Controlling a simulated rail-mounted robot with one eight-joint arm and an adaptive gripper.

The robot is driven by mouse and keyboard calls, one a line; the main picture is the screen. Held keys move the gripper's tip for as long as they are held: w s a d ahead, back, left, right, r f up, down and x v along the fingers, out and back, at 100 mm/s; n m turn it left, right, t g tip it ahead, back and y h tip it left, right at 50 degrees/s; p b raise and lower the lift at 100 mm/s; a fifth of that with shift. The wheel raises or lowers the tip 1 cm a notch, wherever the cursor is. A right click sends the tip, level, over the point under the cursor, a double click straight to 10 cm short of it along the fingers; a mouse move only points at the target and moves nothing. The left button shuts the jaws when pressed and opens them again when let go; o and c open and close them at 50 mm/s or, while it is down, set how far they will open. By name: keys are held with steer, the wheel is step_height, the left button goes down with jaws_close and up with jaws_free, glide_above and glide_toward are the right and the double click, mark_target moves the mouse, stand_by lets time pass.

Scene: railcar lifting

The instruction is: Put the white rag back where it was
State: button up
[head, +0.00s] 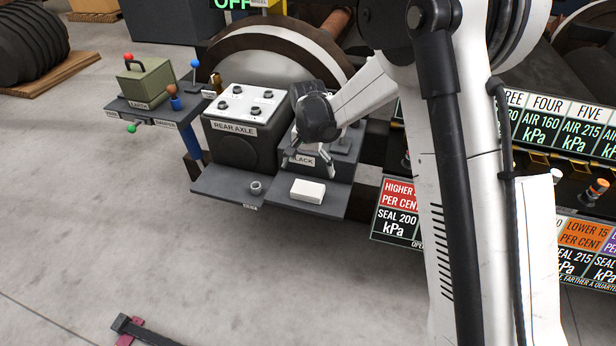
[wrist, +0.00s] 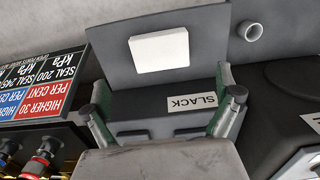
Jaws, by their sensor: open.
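The white rag (head: 308,190) looks like a flat folded white block. It lies on the dark grey shelf (head: 323,209) in front of the box labelled SLACK (head: 342,168). The rag also shows in the wrist view (wrist: 159,50), near the upper middle, beyond my fingertips. My gripper (head: 310,161) is open and empty, just above and behind the rag at the SLACK box. In the wrist view my gripper (wrist: 162,84) has its fingers wide apart, with the SLACK label (wrist: 192,102) showing between them. My wrist hides part of the box's top in the head view.
A small grey ring-shaped cup (head: 256,188) stands on the shelf left of the rag. The REAR AXLE box (head: 239,146) with several knobs stands beside the SLACK box. Pressure signs (head: 398,208) and valves stand to the right. The floor in front is mostly clear.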

steer(key=s+d+r+n+t, duration=0.1)
steer(key=s+d+r+t, duration=0.1)
steer(key=s+d+r, duration=0.65)
steer(key=s+d+r+n+t, duration=0.1)
steer(key=s+d+r, duration=0.25)
steer(key=r, duration=0.95)
steer(key=s+d+t, duration=0.2)
steer(key=s+d, duration=0.1)
steer(key=s, duration=0.6)
steer(key=s+d+r+n+t, duration=0.1)
steer(key=s+d, duration=0.3)
steer(key=s, duration=0.6)
steer(key=shift+d+r+t, duration=0.25)
steer(key=shift+r+t, duration=0.05)
steer(key=shift+t, duration=0.3)
step_height(320, 180, up, 8)
steer(key=p, duration=0.8)
steer(key=shift+p, duration=0.3)
steer(key=shift+r, duration=0.1)
